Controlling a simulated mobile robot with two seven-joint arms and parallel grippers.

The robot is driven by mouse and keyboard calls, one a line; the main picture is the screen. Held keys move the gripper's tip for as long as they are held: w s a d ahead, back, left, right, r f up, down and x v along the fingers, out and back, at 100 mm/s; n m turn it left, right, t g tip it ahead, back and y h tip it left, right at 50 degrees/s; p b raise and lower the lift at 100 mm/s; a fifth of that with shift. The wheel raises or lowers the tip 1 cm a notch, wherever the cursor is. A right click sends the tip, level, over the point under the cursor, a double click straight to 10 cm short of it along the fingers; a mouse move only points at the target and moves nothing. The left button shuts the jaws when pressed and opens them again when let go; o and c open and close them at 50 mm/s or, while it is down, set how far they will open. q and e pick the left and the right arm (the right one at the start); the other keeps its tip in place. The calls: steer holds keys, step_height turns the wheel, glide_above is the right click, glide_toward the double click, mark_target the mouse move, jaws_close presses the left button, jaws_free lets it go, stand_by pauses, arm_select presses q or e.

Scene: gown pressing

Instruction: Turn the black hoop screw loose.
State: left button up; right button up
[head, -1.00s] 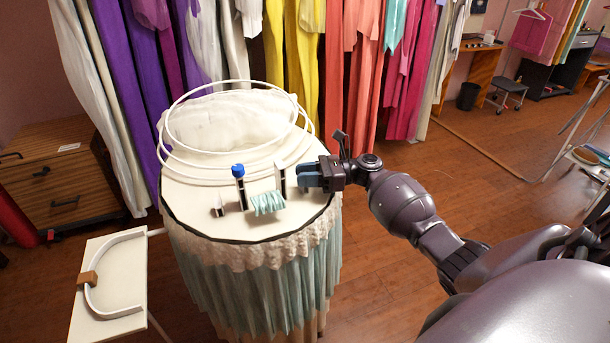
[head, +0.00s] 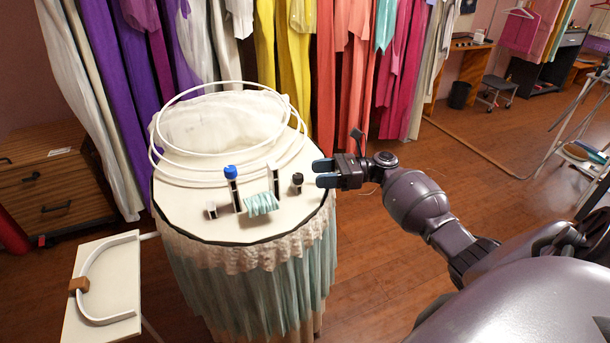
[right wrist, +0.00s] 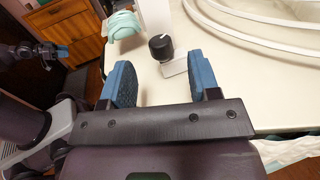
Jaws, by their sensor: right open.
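The black hoop screw (head: 297,178) stands on a small white block near the right edge of the round table top (head: 250,228). In the right wrist view the black screw (right wrist: 160,46) has a pale mark on its top and stands just beyond the fingertips. My right gripper (head: 322,173) is open and empty to the right of the screw, apart from it; its blue fingers also show in the right wrist view (right wrist: 158,68).
A blue-topped post (head: 231,173), a white post (head: 273,180) and gathered mint fabric (head: 261,204) are left of the screw. White hoops (head: 163,150) circle pale fabric behind. A white board (head: 100,300) is at lower left.

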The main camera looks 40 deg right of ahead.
steer(key=shift+v, duration=2.35)
